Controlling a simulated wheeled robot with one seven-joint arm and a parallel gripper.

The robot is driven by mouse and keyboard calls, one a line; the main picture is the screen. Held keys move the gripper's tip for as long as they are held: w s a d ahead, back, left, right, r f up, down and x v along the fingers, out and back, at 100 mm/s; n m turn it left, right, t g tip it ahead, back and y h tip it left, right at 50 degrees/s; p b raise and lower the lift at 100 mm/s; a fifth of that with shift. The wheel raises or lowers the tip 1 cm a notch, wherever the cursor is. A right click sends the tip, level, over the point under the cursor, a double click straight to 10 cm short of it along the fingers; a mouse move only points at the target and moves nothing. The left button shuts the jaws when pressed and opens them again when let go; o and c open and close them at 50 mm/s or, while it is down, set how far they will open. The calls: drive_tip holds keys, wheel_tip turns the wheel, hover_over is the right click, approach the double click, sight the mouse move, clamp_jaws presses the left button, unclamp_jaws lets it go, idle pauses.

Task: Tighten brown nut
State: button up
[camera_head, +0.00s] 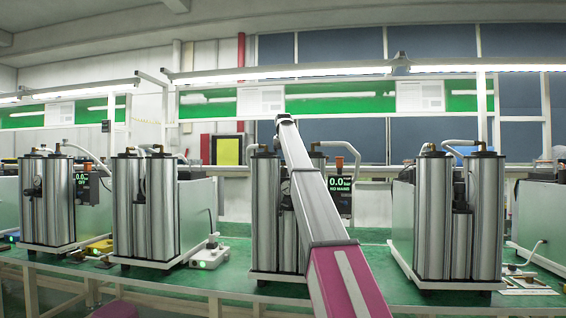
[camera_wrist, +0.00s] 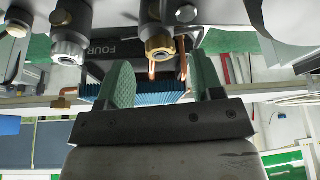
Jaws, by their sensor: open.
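A brown, brass-coloured nut (camera_wrist: 159,46) sits under a dark cylindrical fitting at the top middle of the wrist view. My gripper (camera_wrist: 163,82) is open, with one green-padded finger on each side in the picture. The nut appears between the two fingers from left to right, a little above their tips in the picture. I see no contact with it, and the distance in depth is hard to judge. In the head view my arm reaches up to the metal columns, and I cannot make out the gripper or the nut.
A silver nut (camera_wrist: 68,50) hangs on a similar fitting to the left. Thin copper tubes (camera_wrist: 183,62) and a blue finned block (camera_wrist: 150,90) show behind the fingers. Several shiny column units (camera_head: 447,215) stand on the green bench (camera_head: 375,284). A display (camera_head: 340,190) stands close to my arm.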

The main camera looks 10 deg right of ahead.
sight(283, 164)
drive_tip(key=shift+x, duration=1.35)
drive_tip(key=c, duration=0.9)
drive_tip(key=shift+m, duration=0.4)
drive_tip(key=m+h, duration=0.1)
drive_tip(key=m, duration=0.1)
drive_tip(key=m+h, duration=0.1)
drive_tip(key=m, duration=0.1)
drive_tip(key=shift+w+a+m+g, duration=0.15)
drive_tip(key=shift+a+m+g, duration=0.15)
drive_tip(key=shift+m, duration=0.1)
drive_tip(key=m+g+h, duration=0.1)
drive_tip(key=m, duration=0.3)
drive_tip(key=shift+w+m, duration=0.1)
drive_tip(key=shift+m, duration=0.2)
drive_tip(key=shift+g, duration=0.3)
